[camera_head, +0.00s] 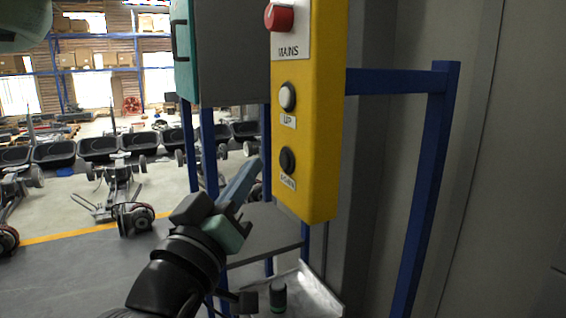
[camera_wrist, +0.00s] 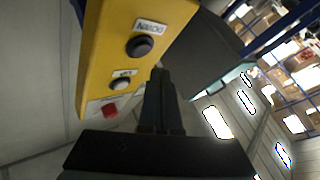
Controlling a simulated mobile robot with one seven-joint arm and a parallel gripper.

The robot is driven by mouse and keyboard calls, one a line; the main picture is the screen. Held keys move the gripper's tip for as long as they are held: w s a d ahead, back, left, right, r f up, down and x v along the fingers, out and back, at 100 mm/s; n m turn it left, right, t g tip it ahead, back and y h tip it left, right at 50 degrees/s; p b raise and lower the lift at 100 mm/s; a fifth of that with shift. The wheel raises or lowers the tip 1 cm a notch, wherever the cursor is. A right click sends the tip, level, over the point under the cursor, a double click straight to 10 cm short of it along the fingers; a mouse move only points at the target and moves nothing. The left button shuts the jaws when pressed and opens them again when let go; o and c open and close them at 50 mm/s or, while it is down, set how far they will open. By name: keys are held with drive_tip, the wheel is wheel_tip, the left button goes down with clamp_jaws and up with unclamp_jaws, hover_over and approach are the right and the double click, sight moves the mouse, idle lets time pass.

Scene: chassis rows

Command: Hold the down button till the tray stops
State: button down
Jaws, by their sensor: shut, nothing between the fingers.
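The black DOWN button (camera_head: 287,160) is the lowest control on the yellow control box (camera_head: 322,150). In the wrist view the DOWN button (camera_wrist: 140,46) lies just beyond and left of the fingertips. My gripper (camera_head: 257,163) is shut and empty, its fingers pointing up at the box from the left. In the wrist view my gripper (camera_wrist: 160,74) appears close to the button, but I cannot tell whether it touches.
Above DOWN are the white UP button (camera_head: 287,96) and the red MAINS knob (camera_head: 279,18). Blue frame posts (camera_head: 425,190) stand on both sides of the box. A grey wall (camera_head: 510,170) closes off the right. Wheeled chassis (camera_head: 122,190) stand on the floor at left.

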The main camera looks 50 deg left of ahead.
drive_tip(key=shift+s+a, duration=0.25)
drive_tip(key=shift+s, duration=0.6)
drive_tip(key=shift+s+a, duration=0.2)
drive_tip(key=shift+s, duration=0.6)
